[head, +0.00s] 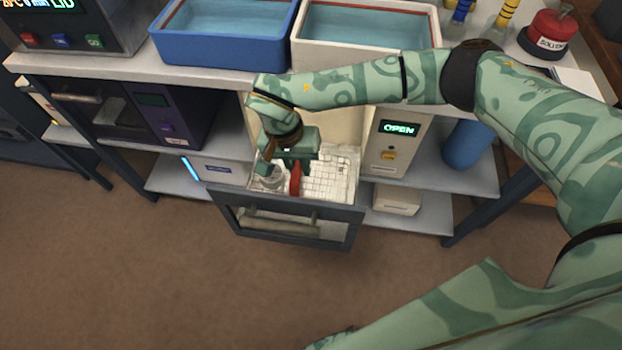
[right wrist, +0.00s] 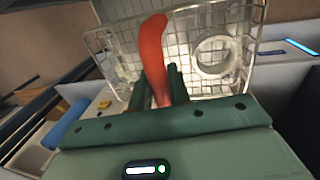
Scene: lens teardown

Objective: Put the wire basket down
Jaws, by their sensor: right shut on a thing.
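The white wire basket (head: 332,178) is at the mouth of the open cream machine, over its lowered door. My right gripper (head: 292,172) reaches down at the basket. In the right wrist view, my right gripper (right wrist: 162,88) is shut on the basket's red handle (right wrist: 153,50). The basket's wire mesh (right wrist: 120,62) lies beyond the fingers. A pale ring (right wrist: 215,54) lies in the basket; it also shows in the head view (head: 268,180). I cannot tell whether the basket's underside touches a surface. My left gripper is not in view.
The cream machine (head: 398,147) shows OPEN; its dark door (head: 290,228) is folded down. A purple machine (head: 180,115) stands left, a blue cylinder (head: 467,145) right. Above, blue (head: 225,50) and white (head: 365,62) water tubs stand on the bench. The floor in front is clear.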

